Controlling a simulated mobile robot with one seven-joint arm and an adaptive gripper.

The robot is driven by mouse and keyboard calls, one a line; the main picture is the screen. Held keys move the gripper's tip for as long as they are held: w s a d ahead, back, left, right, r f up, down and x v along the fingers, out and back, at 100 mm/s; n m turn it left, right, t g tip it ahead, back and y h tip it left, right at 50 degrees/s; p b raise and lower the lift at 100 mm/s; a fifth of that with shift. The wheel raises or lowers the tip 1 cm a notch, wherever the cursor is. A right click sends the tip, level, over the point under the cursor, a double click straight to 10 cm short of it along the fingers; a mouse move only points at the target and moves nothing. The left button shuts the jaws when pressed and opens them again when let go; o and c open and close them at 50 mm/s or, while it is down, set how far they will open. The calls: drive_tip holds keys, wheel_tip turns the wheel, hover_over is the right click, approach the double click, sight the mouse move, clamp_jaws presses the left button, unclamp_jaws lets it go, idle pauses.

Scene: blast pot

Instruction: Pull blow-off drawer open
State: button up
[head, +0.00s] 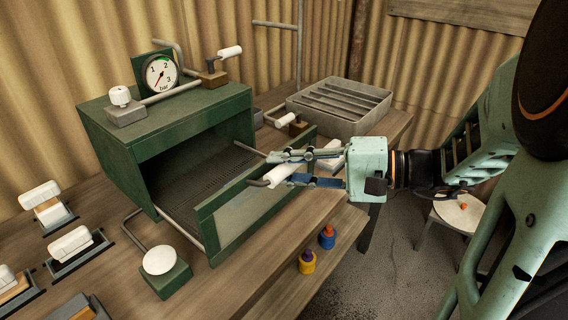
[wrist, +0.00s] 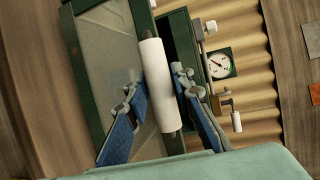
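The blow-off drawer is the framed front panel (head: 249,206) with a greyish pane, standing out in front of the green cabinet (head: 155,125) on side rods. The cabinet's mouth behind it is open and shows a dark perforated floor. A white cylindrical handle (head: 280,173) is on the panel's outer side; it also shows in the wrist view (wrist: 158,85). My gripper (head: 284,168) is at the handle, with one finger on each side of it. In the wrist view the blue-padded fingers (wrist: 157,84) are spread, with a narrow gap beside the handle on the left.
A pressure gauge (head: 160,73) sits on the cabinet. A white round button (head: 159,260) on a green base stands left of the drawer. A grey slotted tray (head: 340,106) is behind my gripper. Blue (head: 327,237) and yellow (head: 307,262) containers sit on a lower shelf.

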drive_tip(key=shift+o, duration=1.4)
drive_tip(key=shift+d, duration=0.1)
drive_tip(key=v, duration=1.1)
drive_tip(key=shift+d+r, duration=0.2)
drive_tip(key=shift+d, duration=0.15)
drive_tip(key=shift+s, duration=0.15)
